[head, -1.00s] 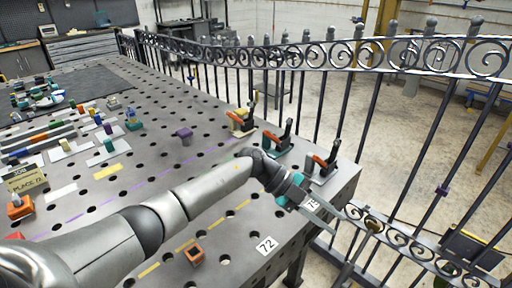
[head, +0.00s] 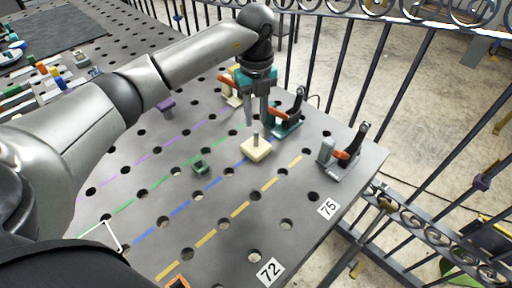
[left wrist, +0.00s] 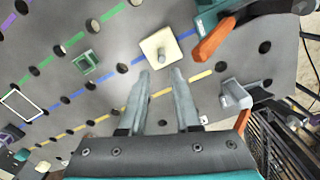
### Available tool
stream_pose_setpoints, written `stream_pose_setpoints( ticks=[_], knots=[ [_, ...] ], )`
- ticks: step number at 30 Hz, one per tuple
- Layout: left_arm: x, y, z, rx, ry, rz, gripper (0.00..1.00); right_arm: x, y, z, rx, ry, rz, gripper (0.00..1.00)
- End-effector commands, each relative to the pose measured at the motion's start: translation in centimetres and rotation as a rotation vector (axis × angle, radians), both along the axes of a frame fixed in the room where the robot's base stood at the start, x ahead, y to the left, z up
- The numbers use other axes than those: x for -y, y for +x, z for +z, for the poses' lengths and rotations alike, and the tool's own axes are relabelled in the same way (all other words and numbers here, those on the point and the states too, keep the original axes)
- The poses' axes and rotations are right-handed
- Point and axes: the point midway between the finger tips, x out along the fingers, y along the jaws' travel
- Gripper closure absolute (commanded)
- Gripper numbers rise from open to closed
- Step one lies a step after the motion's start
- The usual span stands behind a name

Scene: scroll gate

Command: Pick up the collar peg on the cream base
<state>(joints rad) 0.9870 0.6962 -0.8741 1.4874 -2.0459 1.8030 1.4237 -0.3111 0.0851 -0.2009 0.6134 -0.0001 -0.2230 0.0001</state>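The collar peg (head: 255,136) is a short grey upright pin on a square cream base (head: 256,150), which sits on the perforated grey table. It also shows in the left wrist view as a grey pin (left wrist: 160,51) on the cream base (left wrist: 167,42). My left gripper (head: 257,122) points down just above and behind the peg in the head view. In the left wrist view its two fingers (left wrist: 160,74) are apart, with their tips just short of the cream base and nothing between them. My right gripper is not in view.
Toggle clamps with orange handles stand along the table's gate side: a teal one (head: 288,124), a grey one (head: 343,157) and a cream one (head: 230,93). The iron gate (head: 410,110) stands beyond the table edge.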

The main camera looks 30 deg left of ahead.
Motion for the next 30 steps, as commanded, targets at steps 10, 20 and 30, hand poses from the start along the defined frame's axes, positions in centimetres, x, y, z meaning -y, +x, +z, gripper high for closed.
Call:
stream_pose_setpoints(
  ticks=[10,20,30],
  knots=[
    [0.0,0.1,-3.1,-0.001,-0.002,-0.002,0.69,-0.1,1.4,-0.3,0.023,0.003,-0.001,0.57],
    [-0.2,0.5,-7.4,-0.001,-0.003,-0.002,0.69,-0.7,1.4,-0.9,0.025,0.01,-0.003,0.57],
    [-0.2,0.5,-7.8,0.0,-0.003,-0.003,0.77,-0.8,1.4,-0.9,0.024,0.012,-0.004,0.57]
  ],
)
